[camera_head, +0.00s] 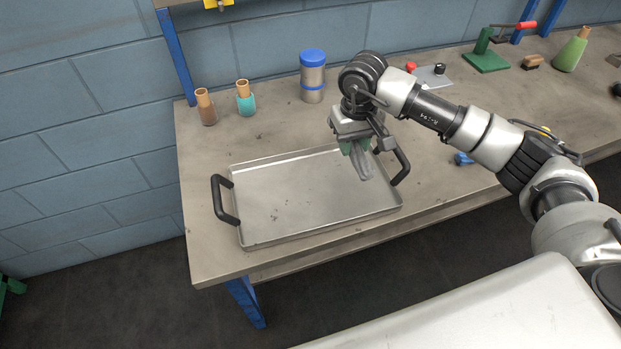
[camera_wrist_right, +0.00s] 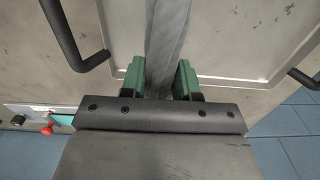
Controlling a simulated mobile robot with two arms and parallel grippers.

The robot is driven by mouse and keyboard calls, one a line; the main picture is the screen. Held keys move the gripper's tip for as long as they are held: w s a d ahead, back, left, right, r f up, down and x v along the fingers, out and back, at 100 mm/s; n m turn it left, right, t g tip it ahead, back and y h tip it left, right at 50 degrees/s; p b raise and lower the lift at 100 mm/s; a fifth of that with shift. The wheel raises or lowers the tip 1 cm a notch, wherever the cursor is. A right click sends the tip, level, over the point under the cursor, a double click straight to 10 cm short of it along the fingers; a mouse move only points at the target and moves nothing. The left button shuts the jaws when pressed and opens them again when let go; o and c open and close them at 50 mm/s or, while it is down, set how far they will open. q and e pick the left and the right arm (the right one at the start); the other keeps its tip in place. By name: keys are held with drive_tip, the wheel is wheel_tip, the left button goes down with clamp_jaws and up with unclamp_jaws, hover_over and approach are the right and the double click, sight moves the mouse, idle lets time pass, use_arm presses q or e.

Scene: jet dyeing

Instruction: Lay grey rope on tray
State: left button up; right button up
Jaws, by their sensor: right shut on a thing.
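The grey rope (camera_wrist_right: 167,45) hangs between the green fingers of my right gripper (camera_wrist_right: 159,80), which is shut on it. In the head view the right gripper (camera_head: 356,150) is over the right part of the tray, and the rope (camera_head: 364,168) shows as a short grey piece below the fingers. The metal tray (camera_head: 290,200) lies on the workbench with a black handle at each end. Its visible floor is bare apart from dark specks. I cannot tell whether the rope's lower end touches the tray. My left gripper is not in view.
The workbench (camera_head: 220,262) stands against a blue block wall. Two small cork-topped bottles (camera_head: 208,110) and a blue-lidded canister (camera_head: 313,78) stand behind the tray. A green clamp (camera_head: 487,55) and a green bottle (camera_head: 572,52) are at the back right. A small blue item (camera_head: 463,158) lies right of the tray.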

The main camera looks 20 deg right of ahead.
drive_tip(key=s+a+f+p, duration=0.1)
drive_tip(key=s+a+f, duration=0.1)
drive_tip(key=a, duration=0.3)
drive_tip(key=p, duration=0.1)
hover_over(314, 195)
drive_tip(key=f, duration=0.3)
drive_tip(key=shift+d, duration=0.25)
drive_tip(key=shift+a+f, duration=0.15)
drive_tip(key=shift+a, duration=0.15)
drive_tip(key=shift+f, duration=0.25)
wheel_tip(314, 195, down, 3)
drive_tip(key=shift+f+p, duration=0.15)
drive_tip(key=shift+p, duration=0.45)
drive_tip(key=shift+f, duration=0.15)
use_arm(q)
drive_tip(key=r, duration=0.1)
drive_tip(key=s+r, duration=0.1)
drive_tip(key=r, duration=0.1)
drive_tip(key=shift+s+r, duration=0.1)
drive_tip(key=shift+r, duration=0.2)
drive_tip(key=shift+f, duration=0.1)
